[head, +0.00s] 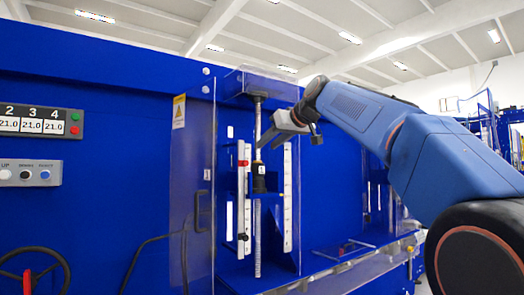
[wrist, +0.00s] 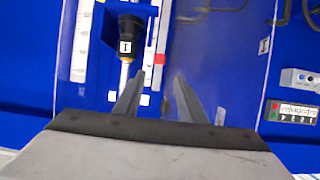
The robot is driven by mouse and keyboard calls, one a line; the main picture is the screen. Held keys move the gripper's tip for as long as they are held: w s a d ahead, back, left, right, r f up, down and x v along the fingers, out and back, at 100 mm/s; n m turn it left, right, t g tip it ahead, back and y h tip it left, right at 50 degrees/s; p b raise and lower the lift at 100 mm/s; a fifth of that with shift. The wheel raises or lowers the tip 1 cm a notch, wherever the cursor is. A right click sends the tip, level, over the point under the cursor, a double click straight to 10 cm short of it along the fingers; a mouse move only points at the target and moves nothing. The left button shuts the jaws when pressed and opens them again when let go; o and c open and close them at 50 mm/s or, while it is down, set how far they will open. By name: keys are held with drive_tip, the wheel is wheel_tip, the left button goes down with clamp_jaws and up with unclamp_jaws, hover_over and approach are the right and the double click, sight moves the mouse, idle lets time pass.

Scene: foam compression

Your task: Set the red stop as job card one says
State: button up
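The red stop (head: 242,163) sits high on a narrow upright bar inside the blue test bay, left of the central column in the head view. My gripper (head: 262,143) is in the bay, up and right of the red stop, angled down to the left. In the wrist view the two fingers of my gripper (wrist: 161,80) are spread apart with nothing held between them. A red piece, seemingly the red stop (wrist: 159,66), shows just past the fingertips, apart from them as far as I can tell. No job card is legible in either view.
A black plunger head (head: 259,180) with a marked label hangs on the column. A white scale (head: 287,195) stands right of it. A clear door (head: 192,215) is swung out at left. A display (head: 32,122) reads 21.0 under 2, 3 and 4, above a button panel (head: 30,173).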

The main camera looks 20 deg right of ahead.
drive_tip(key=shift+v, duration=1.4)
drive_tip(key=s+f+m+g+h, duration=0.1)
drive_tip(key=s+f+g, duration=0.1)
drive_tip(key=s+f, duration=1.1)
drive_tip(key=s+f+m+g+h, duration=0.1)
drive_tip(key=s+f+g, duration=0.2)
drive_tip(key=s+f, duration=1)
drive_tip(key=s+f+m+g+h, duration=0.1)
drive_tip(key=s+f, duration=1.2)
drive_tip(key=f, duration=2)
drive_tip(key=shift+d+f+m+g+h, duration=0.3)
drive_tip(key=shift+d+g+h, duration=0.25)
drive_tip(key=shift+g, duration=0.45)
drive_tip(key=shift+a+r, duration=0.1)
